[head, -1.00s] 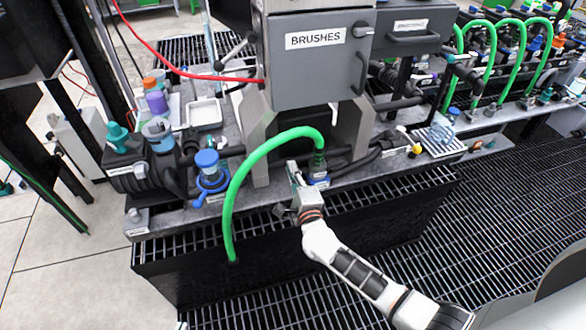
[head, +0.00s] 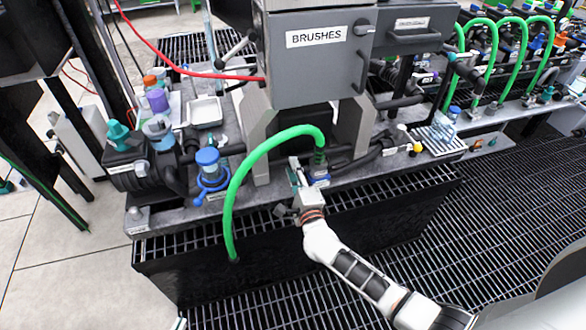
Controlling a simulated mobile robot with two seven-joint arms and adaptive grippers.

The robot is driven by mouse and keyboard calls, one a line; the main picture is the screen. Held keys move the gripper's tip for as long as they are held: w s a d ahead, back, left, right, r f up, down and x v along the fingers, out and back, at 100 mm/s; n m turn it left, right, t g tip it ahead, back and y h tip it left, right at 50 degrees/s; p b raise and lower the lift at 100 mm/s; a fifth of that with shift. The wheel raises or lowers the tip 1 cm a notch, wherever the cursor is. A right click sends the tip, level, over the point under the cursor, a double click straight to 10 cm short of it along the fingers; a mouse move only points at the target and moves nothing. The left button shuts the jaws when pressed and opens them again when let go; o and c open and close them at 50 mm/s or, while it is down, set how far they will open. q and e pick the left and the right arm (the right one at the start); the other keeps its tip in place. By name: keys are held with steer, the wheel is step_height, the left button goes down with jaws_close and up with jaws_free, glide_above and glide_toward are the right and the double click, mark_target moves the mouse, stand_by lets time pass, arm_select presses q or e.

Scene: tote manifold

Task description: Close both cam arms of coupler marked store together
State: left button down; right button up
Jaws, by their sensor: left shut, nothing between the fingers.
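A coupler with a blue lower part (head: 320,178) sits at the bench's front edge, with a green hose (head: 240,180) rising from its top. A small white label is on it, too small to read. My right gripper (head: 296,172) is at the left side of this coupler, its fingertips close to or touching it. Whether its fingers are open or shut, and how the cam arms stand, is unclear. A second blue coupler with a blue cap (head: 207,160) stands further left with blue arms spread out. My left gripper (head: 180,324) shows only a tip at the bottom edge.
A grey cabinet labelled BRUSHES (head: 318,55) overhangs the bench behind the hose. Black pipes and a black pump (head: 140,172) are at left. A white tray (head: 205,111) lies behind. Black grating (head: 420,250) lies in front of the bench.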

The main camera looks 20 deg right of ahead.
arm_select(q)
steer(key=shift+s, duration=0.1)
arm_select(e)
steer(key=s, duration=1.1)
steer(key=shift+s, duration=0.2)
arm_select(q)
steer(key=shift+d, duration=0.1)
arm_select(e)
steer(key=s+a+f+n+g+y+p, duration=0.1)
steer(key=s+a+f+n+g+y, duration=0.15)
steer(key=s+n, duration=0.45)
steer(key=s+a+f+n+g+y+p, duration=0.1)
steer(key=s+n+y, duration=0.3)
steer(key=n, duration=0.5)
arm_select(q)
steer(key=shift+s+d+r, duration=0.2)
steer(key=shift+s+r, duration=0.1)
steer(key=shift+r, duration=0.25)
arm_select(e)
steer(key=s+d+f+n+g+h, duration=0.2)
steer(key=s+d+f+n, duration=0.1)
steer(key=s+n, duration=0.1)
steer(key=s+d+f+n+g+h, duration=0.2)
steer(key=s+d+f+n, duration=0.1)
steer(key=s, duration=0.4)
steer(key=shift+s+d+f+n, duration=0.15)
steer(key=shift+d+f+n, duration=0.15)
steer(key=shift+f+n, duration=0.35)
steer(key=shift+r, duration=0.1)
